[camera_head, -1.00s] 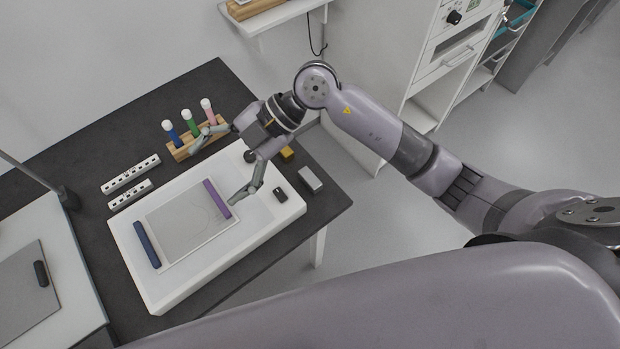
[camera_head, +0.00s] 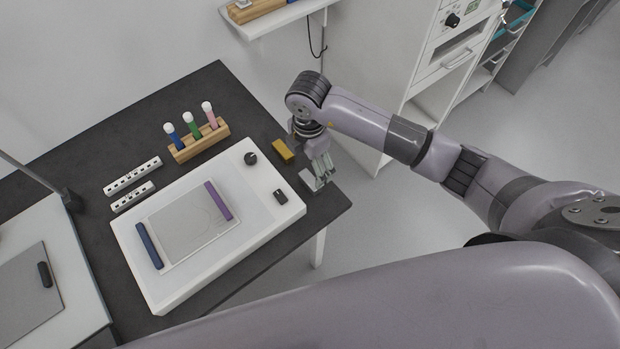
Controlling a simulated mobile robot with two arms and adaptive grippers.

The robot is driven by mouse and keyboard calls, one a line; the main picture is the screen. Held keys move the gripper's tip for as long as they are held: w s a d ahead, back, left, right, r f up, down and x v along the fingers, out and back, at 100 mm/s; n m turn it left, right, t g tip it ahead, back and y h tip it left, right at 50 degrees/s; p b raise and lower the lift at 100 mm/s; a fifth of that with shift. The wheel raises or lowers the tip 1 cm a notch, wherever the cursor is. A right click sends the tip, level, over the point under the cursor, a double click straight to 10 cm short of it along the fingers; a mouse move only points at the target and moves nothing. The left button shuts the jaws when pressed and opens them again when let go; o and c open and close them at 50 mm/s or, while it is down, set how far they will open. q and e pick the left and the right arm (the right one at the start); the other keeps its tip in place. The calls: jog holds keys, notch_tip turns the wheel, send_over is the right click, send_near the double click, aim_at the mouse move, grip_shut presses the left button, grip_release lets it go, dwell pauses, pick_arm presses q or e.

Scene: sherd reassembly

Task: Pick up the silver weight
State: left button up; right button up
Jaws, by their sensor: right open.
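The silver weight (camera_head: 312,182) is a small grey metal block on the dark table, right of the white device and near the table's right edge. My right gripper (camera_head: 321,177) points down at it, open, with its fingers at or just above the block. The fingers partly cover the block, and I cannot tell whether they touch it. My left gripper is not in view.
A gold block (camera_head: 284,151) lies just behind and left of the silver one. The white device (camera_head: 262,228) has a knob (camera_head: 250,158) and a dark switch (camera_head: 280,196). A wooden tube rack (camera_head: 199,142) and white strips (camera_head: 132,176) stand farther left.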

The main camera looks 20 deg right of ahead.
aim_at(310, 179)
notch_tip(310, 179, down, 2)
jog(key=shift+f, duration=0.25)
notch_tip(310, 179, down, 4)
jog(key=shift+s+f+p, duration=0.15)
jog(key=shift+p, duration=0.65)
jog(key=shift+f, duration=0.45)
jog(key=c, duration=1.6)
jog(key=shift+o, duration=0.2)
jog(key=shift+r, duration=0.1)
